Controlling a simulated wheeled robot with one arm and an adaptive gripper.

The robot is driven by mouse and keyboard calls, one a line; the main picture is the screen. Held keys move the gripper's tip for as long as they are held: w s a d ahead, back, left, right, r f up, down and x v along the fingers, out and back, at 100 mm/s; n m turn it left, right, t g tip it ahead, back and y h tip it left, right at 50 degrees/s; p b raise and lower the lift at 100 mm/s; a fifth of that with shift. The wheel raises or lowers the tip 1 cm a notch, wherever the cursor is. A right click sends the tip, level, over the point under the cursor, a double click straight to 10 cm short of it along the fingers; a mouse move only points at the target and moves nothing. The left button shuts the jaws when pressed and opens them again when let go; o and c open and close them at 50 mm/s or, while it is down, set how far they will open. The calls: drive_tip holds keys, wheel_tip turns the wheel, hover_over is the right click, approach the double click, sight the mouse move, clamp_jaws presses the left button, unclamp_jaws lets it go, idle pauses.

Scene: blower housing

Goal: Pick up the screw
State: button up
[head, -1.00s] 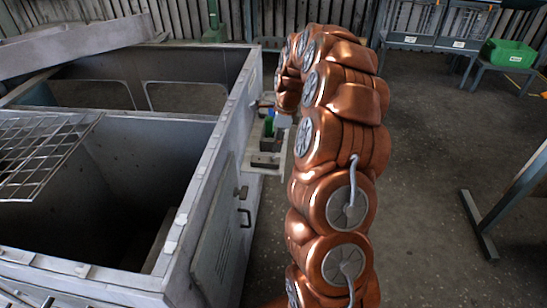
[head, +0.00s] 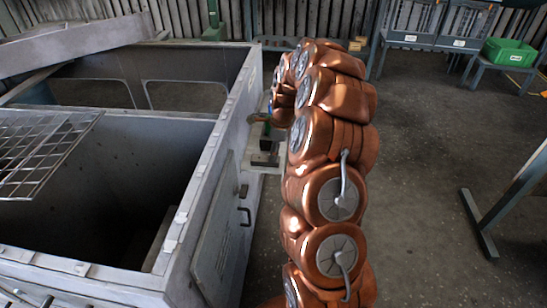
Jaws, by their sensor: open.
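I cannot make out the screw in the head view. My copper arm arches up through the middle of the picture, and its far end bends down beside the right wall of the grey metal housing (head: 207,190).
The housing is open on top, with a wire grate (head: 40,150) at its left. A green bin (head: 508,52) stands on a table at the back right. A metal stand leg (head: 480,225) is at the right. The floor between arm and stand is clear.

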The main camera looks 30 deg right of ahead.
drive_tip(key=shift+f, duration=0.2)
idle(0.3)
clamp_jaws()
idle(0.3)
